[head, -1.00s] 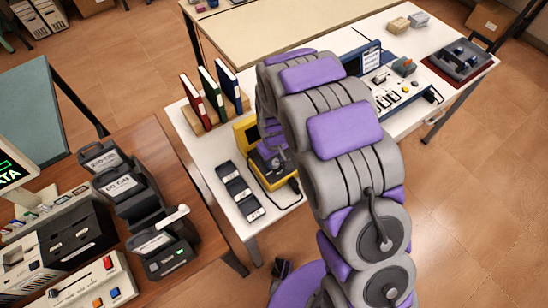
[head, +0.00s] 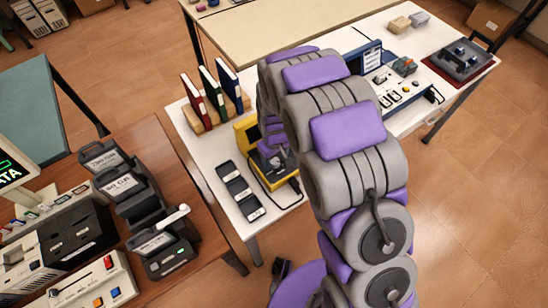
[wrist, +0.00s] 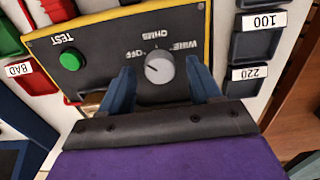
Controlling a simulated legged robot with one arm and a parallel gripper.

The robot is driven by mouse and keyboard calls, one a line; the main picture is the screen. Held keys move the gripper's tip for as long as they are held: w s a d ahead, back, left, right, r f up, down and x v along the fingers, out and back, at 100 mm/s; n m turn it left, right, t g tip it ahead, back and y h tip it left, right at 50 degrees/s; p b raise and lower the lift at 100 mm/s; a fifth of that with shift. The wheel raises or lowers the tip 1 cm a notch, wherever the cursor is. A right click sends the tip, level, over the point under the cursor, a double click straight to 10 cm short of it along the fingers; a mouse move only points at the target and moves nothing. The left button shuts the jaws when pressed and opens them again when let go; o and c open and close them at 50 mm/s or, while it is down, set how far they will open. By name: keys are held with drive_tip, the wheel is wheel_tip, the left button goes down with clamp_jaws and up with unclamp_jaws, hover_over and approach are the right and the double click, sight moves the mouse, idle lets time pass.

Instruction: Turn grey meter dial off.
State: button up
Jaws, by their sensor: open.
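The grey meter dial (wrist: 158,68) is a round knob on the dark face of the yellow-edged meter (wrist: 104,42), in the wrist view. Upside-down labels OFF, WIRE and OHMS are printed around it. A pale pointer mark shows on the knob, but I cannot tell its exact setting. My gripper (wrist: 161,66) is open, with one blue finger on each side of the dial. I cannot tell whether either finger touches it. In the head view the yellow meter (head: 246,128) stands on the white table, and my arm hides the fingertips and dial.
A green TEST button (wrist: 71,60) is left of the dial. Dark trays labelled 100 and 220 (wrist: 250,79) lie to the right. In the head view, binders (head: 210,92) stand behind the meter, and a blue instrument (head: 425,108) stands to the right.

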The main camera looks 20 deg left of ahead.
sight(274, 160)
wheel_tip(274, 160, up, 17)
drive_tip(key=p, duration=0.2)
drive_tip(key=shift+f, duration=0.15)
idle(0.4)
drive_tip(key=s+d+r+m, duration=0.2)
drive_tip(key=s+d+r, duration=0.25)
drive_tip(key=d, duration=0.45)
drive_tip(key=s+d+r+m, duration=0.3)
drive_tip(key=s+d+r, duration=0.15)
drive_tip(key=d, duration=0.35)
drive_tip(key=s+d+r+m+g, duration=0.1)
drive_tip(key=s+d+m, duration=0.1)
drive_tip(key=s+d, duration=0.3)
drive_tip(key=s+d+r+m, duration=0.2)
drive_tip(key=s+d+m, duration=0.1)
drive_tip(key=s, duration=0.9)
drive_tip(key=shift+s+d+r+g, duration=0.25)
drive_tip(key=shift+s+d+g, duration=0.15)
drive_tip(key=shift+d, duration=0.5)
